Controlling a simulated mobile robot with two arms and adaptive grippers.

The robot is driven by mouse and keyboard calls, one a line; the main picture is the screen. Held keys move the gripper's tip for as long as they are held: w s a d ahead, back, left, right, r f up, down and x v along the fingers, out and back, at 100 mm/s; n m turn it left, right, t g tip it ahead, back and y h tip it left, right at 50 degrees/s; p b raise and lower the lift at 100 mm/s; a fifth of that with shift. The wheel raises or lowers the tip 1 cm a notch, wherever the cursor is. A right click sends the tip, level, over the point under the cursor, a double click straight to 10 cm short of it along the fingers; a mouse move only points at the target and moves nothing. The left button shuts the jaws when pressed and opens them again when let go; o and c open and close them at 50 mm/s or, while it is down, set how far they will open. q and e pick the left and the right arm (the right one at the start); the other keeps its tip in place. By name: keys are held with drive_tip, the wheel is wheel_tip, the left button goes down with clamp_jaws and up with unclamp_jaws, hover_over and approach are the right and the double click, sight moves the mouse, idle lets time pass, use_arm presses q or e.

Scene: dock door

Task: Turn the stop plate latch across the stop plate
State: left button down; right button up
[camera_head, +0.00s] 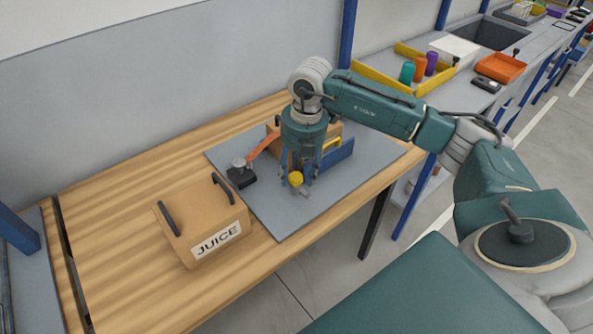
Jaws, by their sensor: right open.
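My right gripper (300,187) points down over the grey mat on the table, with its jaws open. A yellow knob (295,179) shows at its fingertips; I cannot tell whether they touch it. A blue upright plate (338,154), which looks like the stop plate, stands on the mat just right of the gripper. A yellow bar (332,142) shows by its top. The gripper hides part of the plate and much of what lies behind it, so I cannot tell which way the latch is turned. My left gripper is out of view.
A cardboard JUICE box (203,222) with two dark handles stands left of the mat (277,222). An orange lever (264,144) and a black block with a grey knob (241,174) are left of the gripper. A side bench holds cups and an orange tray (499,68).

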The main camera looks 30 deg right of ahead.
drive_tip(key=shift+f, duration=0.35)
drive_tip(key=c, duration=1.1)
drive_tip(key=shift+n, duration=0.4)
drive_tip(key=shift+c, duration=0.2)
drive_tip(key=shift+w+n+b, duration=0.1)
drive_tip(key=shift+n+b, duration=0.6)
drive_tip(key=shift+n, duration=0.3)
drive_tip(key=n+b, duration=0.1)
drive_tip(key=n, duration=0.2)
drive_tip(key=shift+n, duration=0.3)
drive_tip(key=n+b, duration=0.1)
drive_tip(key=n, duration=0.2)
drive_tip(key=shift+g+y, duration=0.3)
drive_tip(key=shift+g, duration=0.1)
drive_tip(key=shift+n+b, duration=0.45)
drive_tip(key=shift+n, duration=1.75)
